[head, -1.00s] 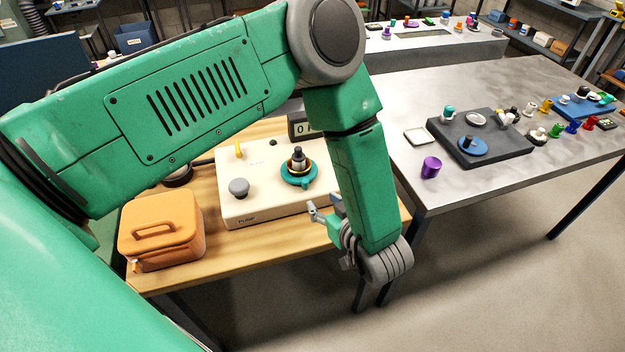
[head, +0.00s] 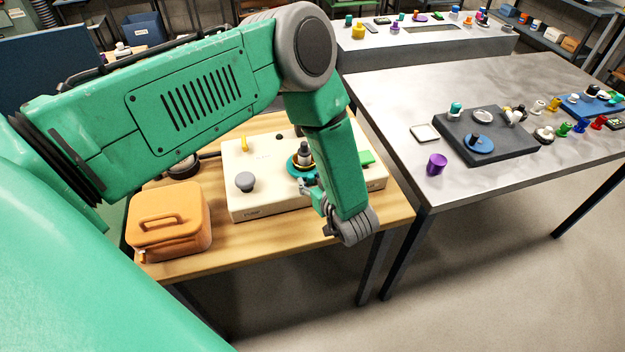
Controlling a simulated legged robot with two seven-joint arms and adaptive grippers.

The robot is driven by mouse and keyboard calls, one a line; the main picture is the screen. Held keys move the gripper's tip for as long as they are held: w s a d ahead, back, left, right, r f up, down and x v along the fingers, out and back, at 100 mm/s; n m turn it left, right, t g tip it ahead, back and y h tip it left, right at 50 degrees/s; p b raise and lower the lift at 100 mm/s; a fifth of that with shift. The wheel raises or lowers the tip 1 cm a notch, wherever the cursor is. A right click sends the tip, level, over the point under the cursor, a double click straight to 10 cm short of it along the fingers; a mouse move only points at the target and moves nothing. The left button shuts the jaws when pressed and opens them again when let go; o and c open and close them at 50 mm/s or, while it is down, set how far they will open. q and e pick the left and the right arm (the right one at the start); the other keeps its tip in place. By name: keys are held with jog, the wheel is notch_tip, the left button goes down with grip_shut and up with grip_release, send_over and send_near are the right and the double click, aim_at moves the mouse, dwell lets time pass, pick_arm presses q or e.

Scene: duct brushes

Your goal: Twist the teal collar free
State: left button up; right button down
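The teal collar (head: 294,168) is a ring around the base of a black and brass fitting (head: 304,153) on top of the cream pump box (head: 270,206). My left arm hides its right side. My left gripper (head: 308,188) is just in front of the collar, low over the box's front part. Its fingers point toward the collar, partly hidden by the wrist. I cannot tell whether they touch the collar or how far they are open. My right gripper is not in view.
The box stands on a wooden table (head: 240,256) with a grey knob (head: 245,181), a yellow lever and a green part on it. An orange case (head: 170,221) is at left. A metal table (head: 480,190) at right holds a dark tray (head: 510,157) and a purple cup (head: 437,164).

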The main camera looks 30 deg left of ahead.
pick_arm(q)
grip_shut()
jog(key=shift+d, duration=0.2)
jog(key=shift+w+d+f+n+g+y+b, duration=0.15)
jog(key=shift+w+n+g+y+b, duration=0.25)
jog(key=shift+n+g+b, duration=0.45)
jog(key=w+n+g+b, duration=0.1)
jog(key=n+g+b, duration=0.1)
jog(key=g+b, duration=0.1)
jog(key=w+n+g+b, duration=0.2)
jog(key=n+g+b, duration=0.1)
jog(key=b, duration=0.3)
jog(key=w+d+n+g+b, duration=0.1)
jog(key=n+g+b, duration=0.2)
jog(key=b, duration=0.1)
jog(key=shift+w+f+y, duration=0.15)
jog(key=shift+w+y, duration=0.15)
jog(key=shift+w, duration=0.1)
jog(key=shift+w+r+n+g+b, duration=0.2)
jog(key=shift+n+g+b, duration=0.25)
jog(key=shift+b, duration=0.5)
jog(key=shift+r, duration=0.1)
